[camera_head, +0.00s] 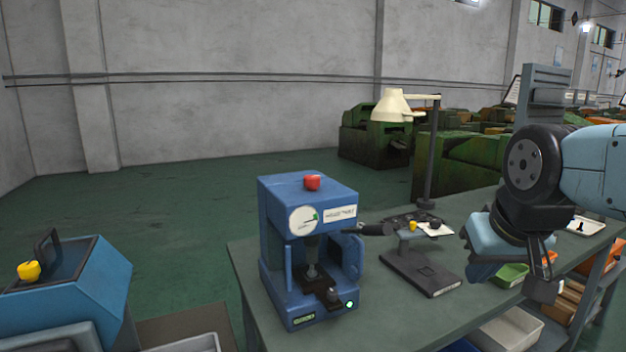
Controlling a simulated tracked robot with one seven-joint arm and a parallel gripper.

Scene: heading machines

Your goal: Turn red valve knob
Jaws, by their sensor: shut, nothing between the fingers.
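The red knob (312,183) sits on top of a blue bench machine (280,250) with a round dial on its front. The machine stands on the green-grey workbench (380,320) near its left end. My gripper (541,288) is at the right of the view, pointing down over the right part of the bench. Its fingers are together and hold nothing. It is well to the right of the red knob and apart from it.
A cream lamp (394,106) on a dark post (430,165) and a small stand with a dark base (420,272) are between the machine and my gripper. A green tray (511,275) lies near my gripper. A blue box with a yellow knob (29,270) stands at the left.

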